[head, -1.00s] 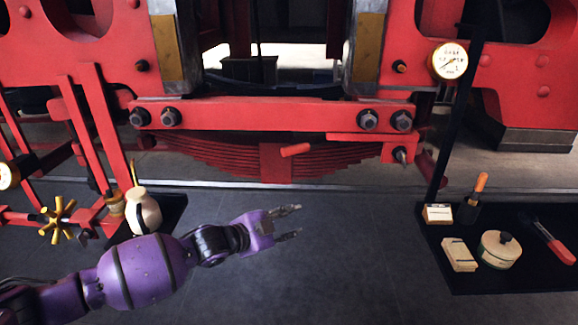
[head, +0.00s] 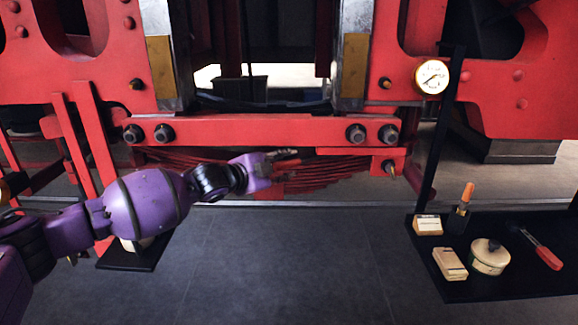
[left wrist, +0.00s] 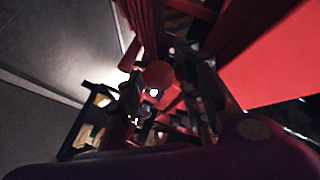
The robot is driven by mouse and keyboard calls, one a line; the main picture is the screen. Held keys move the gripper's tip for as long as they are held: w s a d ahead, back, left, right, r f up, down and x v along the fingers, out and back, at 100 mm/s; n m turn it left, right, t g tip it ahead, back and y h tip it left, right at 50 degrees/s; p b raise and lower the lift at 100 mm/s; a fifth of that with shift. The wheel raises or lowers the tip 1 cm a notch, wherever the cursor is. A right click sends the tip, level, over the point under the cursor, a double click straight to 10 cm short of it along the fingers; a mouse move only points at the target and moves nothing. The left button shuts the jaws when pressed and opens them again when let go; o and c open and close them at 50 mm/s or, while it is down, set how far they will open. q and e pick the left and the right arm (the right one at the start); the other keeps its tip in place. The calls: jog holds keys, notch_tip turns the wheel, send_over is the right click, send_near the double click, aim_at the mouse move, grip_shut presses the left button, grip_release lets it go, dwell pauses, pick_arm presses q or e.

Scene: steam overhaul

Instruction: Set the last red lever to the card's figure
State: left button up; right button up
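A short red lever (head: 289,163) sticks out in front of the red leaf spring under the crossbeam. My left gripper (head: 283,159) is at this lever, its fingers pointing right and partly overlapping it. In the left wrist view a round red end (left wrist: 158,74), likely the lever's, sits between the two dark fingers, which look apart. I cannot tell whether either finger touches it. A small box with a white label (head: 427,224) stands on the right shelf; its writing is too small to read, and I cannot tell whether it is the card. My right gripper is out of view.
A red crossbeam (head: 240,130) with dark bolts runs just above my left gripper. A round white gauge (head: 432,77) is at right beside a black post. The black shelf (head: 480,288) holds a round tin (head: 490,256) and a red-handled tool (head: 547,257). The middle floor is clear.

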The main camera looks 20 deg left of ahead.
aim_at(308, 158)
pick_arm(q)
jog(key=shift+x, duration=1.25)
jog(key=shift+s, duration=0.1)
jog(key=shift+f, duration=0.1)
grip_shut()
